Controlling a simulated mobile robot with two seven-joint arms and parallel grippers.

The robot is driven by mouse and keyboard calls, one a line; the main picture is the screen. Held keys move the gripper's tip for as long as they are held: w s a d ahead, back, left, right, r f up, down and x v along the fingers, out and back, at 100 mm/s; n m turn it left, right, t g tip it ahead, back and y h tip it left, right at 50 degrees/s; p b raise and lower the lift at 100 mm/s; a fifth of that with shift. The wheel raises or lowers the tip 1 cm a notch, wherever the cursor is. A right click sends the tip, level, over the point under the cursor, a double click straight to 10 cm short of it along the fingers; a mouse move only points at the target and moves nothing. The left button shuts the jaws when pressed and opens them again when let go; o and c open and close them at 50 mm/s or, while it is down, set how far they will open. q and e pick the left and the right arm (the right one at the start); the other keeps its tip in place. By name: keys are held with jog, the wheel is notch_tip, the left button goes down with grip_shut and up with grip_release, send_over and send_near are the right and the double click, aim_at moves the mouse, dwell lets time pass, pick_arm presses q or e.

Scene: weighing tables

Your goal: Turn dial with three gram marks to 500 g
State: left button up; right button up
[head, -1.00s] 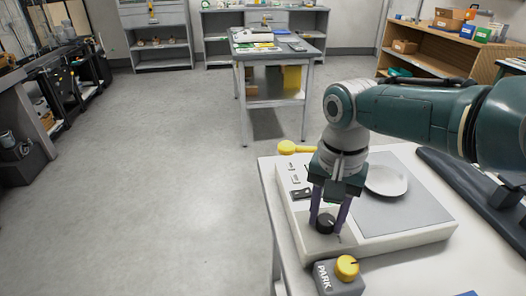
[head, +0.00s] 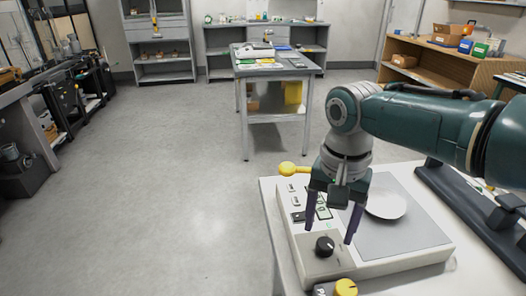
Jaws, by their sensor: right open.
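The black dial (head: 324,247) sits on the front left panel of the white weighing scale (head: 405,255). Its three gram marks are too small to read. My right gripper (head: 330,233) is open, with its two purple fingers spread wide just above and behind the dial, apart from it. Nothing is between the fingers. Marks and small labelled panels (head: 293,201) lie farther back on the scale, partly hidden by the gripper. My left gripper is not in view.
A white round dish (head: 385,204) sits on the scale's grey plate. A yellow ball-ended piece (head: 288,169) is behind the scale. A dark rail (head: 470,210) lies to the right.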

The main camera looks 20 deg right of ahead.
aim_at(325, 244)
pick_arm(q)
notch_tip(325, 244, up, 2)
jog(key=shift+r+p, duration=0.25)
jog(key=shift+p, duration=0.5)
pick_arm(e)
notch_tip(325, 244, up, 6)
jog(key=shift+f, duration=0.1)
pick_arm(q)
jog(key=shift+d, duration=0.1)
